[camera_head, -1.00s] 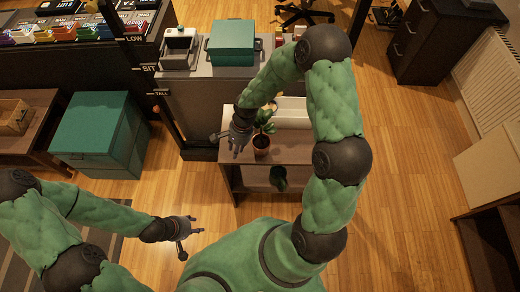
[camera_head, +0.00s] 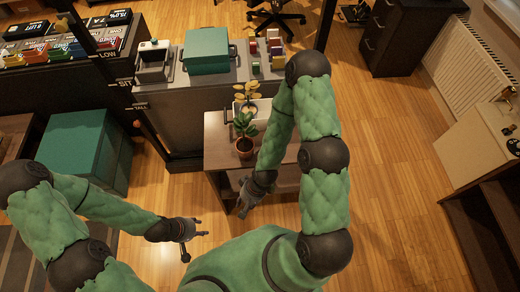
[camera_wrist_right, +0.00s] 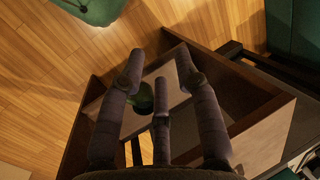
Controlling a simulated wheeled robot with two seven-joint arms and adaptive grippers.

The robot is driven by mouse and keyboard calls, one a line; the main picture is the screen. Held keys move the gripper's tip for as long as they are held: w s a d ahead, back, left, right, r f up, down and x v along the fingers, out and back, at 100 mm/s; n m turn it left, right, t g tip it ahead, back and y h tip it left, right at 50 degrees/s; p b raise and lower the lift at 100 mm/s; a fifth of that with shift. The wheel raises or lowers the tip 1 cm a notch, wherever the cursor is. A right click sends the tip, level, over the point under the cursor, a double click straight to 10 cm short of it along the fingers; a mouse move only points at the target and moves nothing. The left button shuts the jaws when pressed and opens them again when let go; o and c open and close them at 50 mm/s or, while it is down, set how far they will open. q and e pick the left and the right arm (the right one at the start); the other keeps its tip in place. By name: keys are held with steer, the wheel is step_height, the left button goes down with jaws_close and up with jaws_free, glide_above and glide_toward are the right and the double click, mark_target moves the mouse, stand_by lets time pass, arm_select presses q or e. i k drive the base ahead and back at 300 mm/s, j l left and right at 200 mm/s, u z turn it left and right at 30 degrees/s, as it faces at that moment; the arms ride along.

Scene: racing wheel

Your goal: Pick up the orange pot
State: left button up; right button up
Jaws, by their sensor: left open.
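The orange pot (camera_head: 244,149) stands upright on the near left part of the small wooden shelf's top, with a leafy green plant in it. My right gripper (camera_head: 242,210) is below and in front of the pot, by the shelf's front side, and apart from it. In the right wrist view the right gripper's fingers (camera_wrist_right: 160,68) are spread with nothing between them. The orange pot does not show in that view. My left gripper (camera_head: 202,229) is open and empty over the floor at the lower left.
The wooden shelf (camera_head: 219,150) also holds a white planter (camera_head: 262,107) behind the pot. A dark green round object (camera_wrist_right: 145,97) shows inside the shelf. A grey counter (camera_head: 182,125) with a teal box (camera_head: 206,50) stands behind.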

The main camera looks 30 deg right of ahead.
mark_target(245, 145)
steer(key=i+l+z, duration=0.1)
steer(key=z, duration=0.25)
steer(key=i+z, duration=0.35)
steer(key=k+l+u, duration=0.1)
steer(key=k+u, duration=0.35)
steer(key=i+u, duration=0.1)
steer(key=i, duration=0.3)
